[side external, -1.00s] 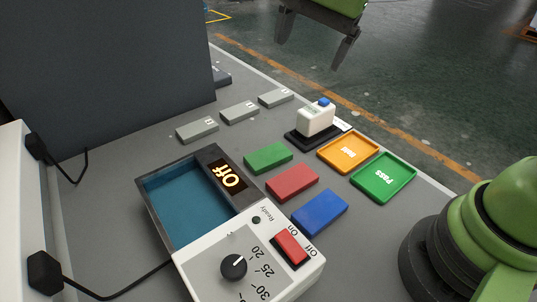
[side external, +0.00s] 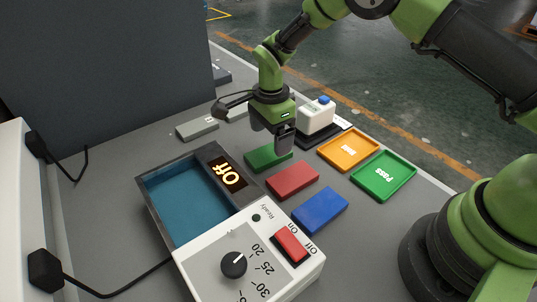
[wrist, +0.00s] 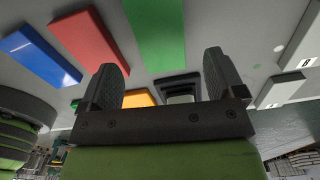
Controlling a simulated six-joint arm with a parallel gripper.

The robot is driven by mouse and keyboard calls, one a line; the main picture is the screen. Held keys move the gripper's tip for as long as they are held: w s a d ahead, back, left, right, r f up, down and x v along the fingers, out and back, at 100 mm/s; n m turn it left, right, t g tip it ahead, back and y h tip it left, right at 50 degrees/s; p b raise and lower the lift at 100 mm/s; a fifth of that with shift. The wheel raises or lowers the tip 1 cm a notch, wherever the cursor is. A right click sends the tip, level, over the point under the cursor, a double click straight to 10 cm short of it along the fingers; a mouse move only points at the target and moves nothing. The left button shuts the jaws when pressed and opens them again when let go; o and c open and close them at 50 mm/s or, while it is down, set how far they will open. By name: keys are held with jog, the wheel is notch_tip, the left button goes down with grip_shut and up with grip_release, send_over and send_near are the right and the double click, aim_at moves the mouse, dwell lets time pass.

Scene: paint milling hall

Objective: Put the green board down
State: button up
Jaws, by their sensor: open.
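The green board (side external: 262,160) lies flat on the grey bench, beside the red board (side external: 292,180). My gripper (side external: 273,142) is over it, pointing down, its fingers overlapping the board's far edge in the side view. I cannot tell whether they touch it. In the wrist view the fingers (wrist: 165,75) are spread apart with nothing between them, and the green board (wrist: 157,32) extends ahead, between their lines.
A blue board (side external: 320,211) lies nearer. An orange tray (side external: 349,164) and a green "Pass" tray (side external: 396,166) lie to the right. A white device (side external: 317,118) stands behind the gripper. A box with a blue basin (side external: 160,187) and "Off" display is left.

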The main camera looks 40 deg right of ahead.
aim_at(269, 153)
jog(key=f, duration=0.4)
jog(key=shift+w+a+f, duration=0.1)
jog(key=shift+a+f, duration=0.1)
jog(key=shift+f, duration=0.15)
jog(key=shift+c, duration=0.2)
jog(key=c, duration=1.1)
jog(key=shift+o, duration=0.2)
jog(key=shift+r, duration=0.1)
notch_tip(269, 153, up, 11)
jog(key=n, duration=0.1)
jog(key=s+d+r+n, duration=0.3)
jog(key=s+n, duration=0.3)
jog(key=n, duration=0.3)
jog(key=s+d+r+n, duration=0.3)
jog(key=s+n, duration=0.3)
jog(key=n, duration=0.3)
jog(key=shift+s+d+r, duration=0.15)
jog(key=shift+d+r, duration=0.25)
jog(key=shift+d, duration=0.45)
